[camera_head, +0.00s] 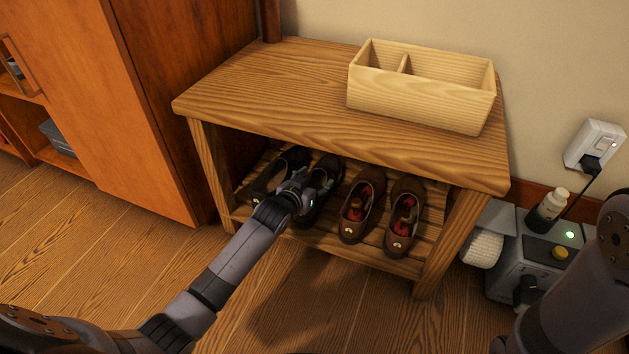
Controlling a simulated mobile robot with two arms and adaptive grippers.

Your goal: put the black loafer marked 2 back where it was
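A pair of black loafers is on the slatted lower shelf (328,238) of the wooden bench, at its left part. The left black loafer (265,184) and the right black loafer (325,179) are side by side, toes toward me. No number is readable on either. My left gripper (303,186) reaches in under the bench top and overlaps the right black loafer in the picture. Its fingers are small and dark against the shoe, so I cannot tell whether they are shut on it. My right arm shows at the right edge; its gripper is out of view.
A pair of brown loafers (361,205) stands just right on the same shelf. The bench top (270,90) hangs over the shelf and bears a divided wooden box (420,98). A grey device (530,257) stands at right on the floor, a wooden cabinet (140,110) at left.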

